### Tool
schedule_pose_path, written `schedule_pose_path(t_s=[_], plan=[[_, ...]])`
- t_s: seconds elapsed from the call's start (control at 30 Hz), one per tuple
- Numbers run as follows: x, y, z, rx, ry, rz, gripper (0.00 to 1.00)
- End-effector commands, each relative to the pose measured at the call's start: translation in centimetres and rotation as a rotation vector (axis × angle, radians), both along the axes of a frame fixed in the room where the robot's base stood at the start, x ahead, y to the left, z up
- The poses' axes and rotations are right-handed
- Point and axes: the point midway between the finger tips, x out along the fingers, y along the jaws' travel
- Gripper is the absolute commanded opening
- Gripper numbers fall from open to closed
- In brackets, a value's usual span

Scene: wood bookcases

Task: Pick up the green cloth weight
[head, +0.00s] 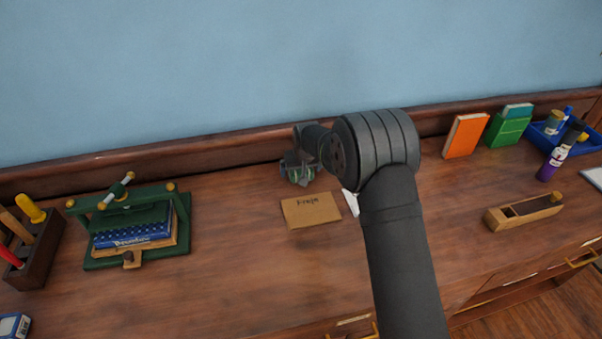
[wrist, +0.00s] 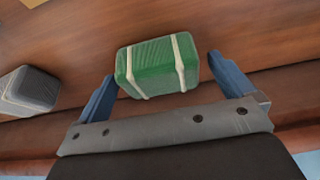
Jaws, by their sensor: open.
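The green cloth weight (wrist: 157,67) is a small block with two pale bands. In the wrist view it sits on the wooden top, between the two blue fingers of my open gripper (wrist: 161,65). The left finger is close to its left side. A gap shows on the right, and I cannot tell whether either finger touches it. In the head view my gripper (head: 297,167) is low near the back ledge, and only bits of green show around it. The gripper and wrist hide most of the weight there.
A grey block with a pale band (wrist: 30,91) lies left of my gripper in the wrist view. A tan labelled card (head: 311,210) lies in front of it in the head view. A green press (head: 130,225) stands left. A wooden plane (head: 524,212) lies right. The front middle is clear.

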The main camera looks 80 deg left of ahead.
Motion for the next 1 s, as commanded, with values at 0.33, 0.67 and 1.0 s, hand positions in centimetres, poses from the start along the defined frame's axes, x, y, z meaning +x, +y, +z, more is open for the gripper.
schedule_pose_path(t_s=[0.33, 0.67, 1.0], plan=[[0.0, 0.1, -0.2, 0.000, 0.000, 0.000, 0.82], [0.0, 0.1, -0.1, 0.002, 0.000, 0.000, 0.33], [0.0, 0.2, 0.9, 0.003, 0.000, 0.000, 0.33]])
